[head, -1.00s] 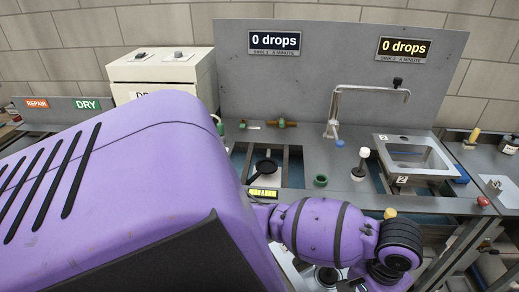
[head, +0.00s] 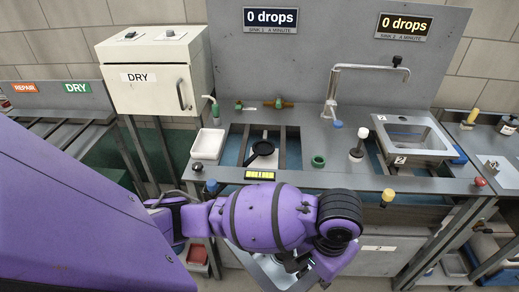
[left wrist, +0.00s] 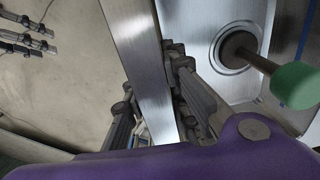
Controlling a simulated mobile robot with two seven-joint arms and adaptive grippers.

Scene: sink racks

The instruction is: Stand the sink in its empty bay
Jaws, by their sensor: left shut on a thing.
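My left gripper (head: 292,264) is low in front of the bench in the head view, partly hidden by my own wrist. The left wrist view shows its fingers (left wrist: 155,105) shut on the steel rim of a sink (left wrist: 149,45). This sink's drain opening (left wrist: 238,47) has a dark stem with a green end (left wrist: 294,86) in front of it. In the head view only a small steel part of the held sink (head: 272,270) shows below my arm. The open bay (head: 291,150) is in the bench, left of the mounted sink marked 2 (head: 440,142). My right gripper is not in view.
A white tray (head: 208,144) and the DRY cabinet (head: 152,75) are left.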

